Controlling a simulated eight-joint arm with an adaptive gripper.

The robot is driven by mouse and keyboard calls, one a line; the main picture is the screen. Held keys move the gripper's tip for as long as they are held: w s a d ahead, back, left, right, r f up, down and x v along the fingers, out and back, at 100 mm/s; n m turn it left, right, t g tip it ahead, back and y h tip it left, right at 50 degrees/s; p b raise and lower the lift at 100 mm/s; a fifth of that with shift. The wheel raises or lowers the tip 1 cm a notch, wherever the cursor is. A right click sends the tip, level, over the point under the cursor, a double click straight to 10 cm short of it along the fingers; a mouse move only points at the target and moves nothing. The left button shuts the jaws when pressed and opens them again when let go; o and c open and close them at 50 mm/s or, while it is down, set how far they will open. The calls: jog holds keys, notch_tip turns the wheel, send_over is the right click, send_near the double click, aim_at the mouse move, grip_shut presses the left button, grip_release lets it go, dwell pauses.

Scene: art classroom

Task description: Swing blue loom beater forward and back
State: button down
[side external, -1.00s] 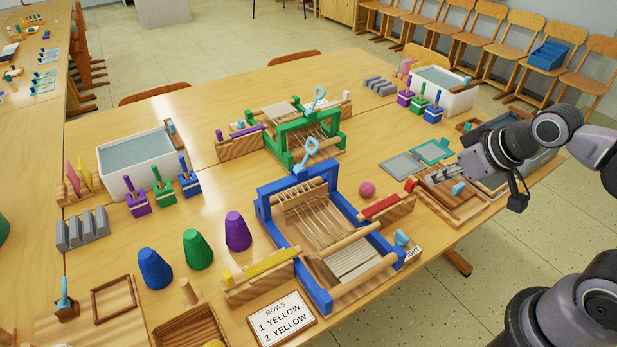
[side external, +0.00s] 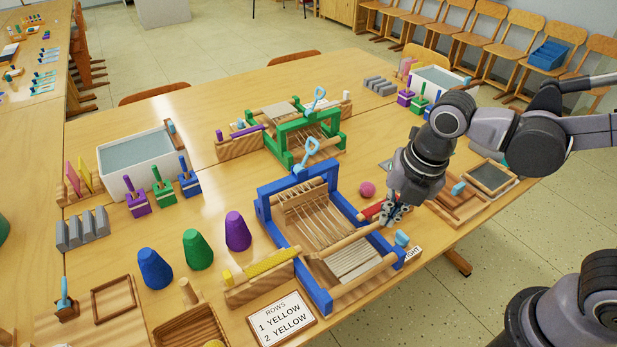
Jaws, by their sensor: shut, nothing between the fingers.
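The blue loom (side external: 386,283) stands on the table in the middle of the side external view, with pale threads strung across its wooden frame. Its blue beater (side external: 287,184) is an upright frame at the loom's back end, with a light-blue loop handle (side external: 311,150) on top. My gripper (side external: 394,214) is shut and empty. It points down near the red shuttle (side external: 371,211), at the right of the loom, and is well apart from the beater. Whether its fingers touch the red shuttle or its wooden holder I cannot tell; my gripper partly hides both.
A green loom (side external: 283,152) stands close behind the blue one. A pink ball (side external: 367,189) lies right of the beater. A yellow shuttle (side external: 270,263) and a purple cone (side external: 238,231) are to the left. A sign (side external: 282,319) reads "ROWS 1 YELLOW 2 YELLOW".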

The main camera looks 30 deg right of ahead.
jog(key=a+f+n+g, duration=0.1)
jog(key=a+n, duration=0.2)
jog(key=n, duration=0.6)
send_over(351, 262)
jog(key=s, duration=0.4)
jog(key=shift+g+h, duration=0.3)
notch_tip(351, 262, down, 11)
jog(key=shift+r, duration=0.15)
jog(key=shift+w+r, duration=0.3)
jog(key=shift+w, duration=0.5)
jog(key=shift+w+r, duration=0.25)
jog(key=shift+w, duration=0.5)
jog(key=shift+w+r, duration=0.15)
jog(key=shift+w, duration=0.2)
jog(key=shift+w+r, duration=0.1)
